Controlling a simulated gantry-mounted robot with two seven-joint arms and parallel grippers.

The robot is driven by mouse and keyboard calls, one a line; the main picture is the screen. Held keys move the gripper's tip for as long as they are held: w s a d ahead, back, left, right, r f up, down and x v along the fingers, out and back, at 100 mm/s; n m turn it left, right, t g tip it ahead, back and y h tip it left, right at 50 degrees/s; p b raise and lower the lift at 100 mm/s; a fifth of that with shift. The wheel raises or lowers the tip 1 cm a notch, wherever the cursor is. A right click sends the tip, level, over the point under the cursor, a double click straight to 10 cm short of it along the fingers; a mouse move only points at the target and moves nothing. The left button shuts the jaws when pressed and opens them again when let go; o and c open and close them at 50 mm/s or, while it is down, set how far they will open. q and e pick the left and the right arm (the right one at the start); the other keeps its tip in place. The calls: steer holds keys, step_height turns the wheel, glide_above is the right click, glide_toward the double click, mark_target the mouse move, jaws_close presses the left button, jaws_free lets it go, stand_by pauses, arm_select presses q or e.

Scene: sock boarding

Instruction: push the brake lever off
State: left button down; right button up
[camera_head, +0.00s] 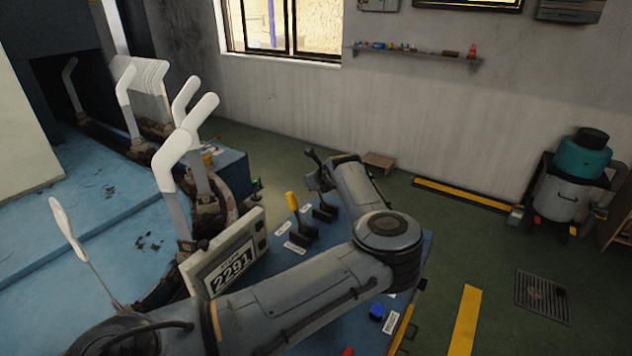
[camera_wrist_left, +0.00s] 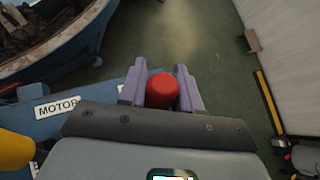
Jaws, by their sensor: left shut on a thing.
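In the wrist view a red lever knob (camera_wrist_left: 163,92) sits between the two purple fingers of my left gripper (camera_wrist_left: 161,76), which is shut on it. The knob's shaft and base are hidden below it there. In the head view my left gripper (camera_head: 317,180) is at the far end of the blue console, beside a dark lever stalk (camera_head: 324,212); the red knob does not show clearly there. A yellow-knobbed lever (camera_head: 292,201) stands just left of it, and its knob also shows in the wrist view (camera_wrist_left: 14,150). My right gripper is not in view.
A MOTOR label (camera_wrist_left: 57,107) lies on the console near the yellow lever. A counter display (camera_head: 232,277) reading 2291 stands left of the levers. White sock forms (camera_head: 184,150) line the blue machine. A blue button (camera_head: 377,311) is at the console's front right. Green floor lies beyond.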

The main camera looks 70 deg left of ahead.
arm_select(q)
steer(key=shift+f, duration=0.15)
steer(key=c, duration=1)
jaws_free()
steer(key=shift+o, duration=0.7)
steer(key=shift+s+a, duration=0.1)
steer(key=shift+a, duration=0.05)
steer(key=shift+d+r, duration=0.45)
steer(key=shift+r, duration=0.05)
steer(key=p+v, duration=0.2)
steer(key=v, duration=0.7)
steer(key=shift+d+r, duration=0.2)
steer(key=shift+d, duration=0.1)
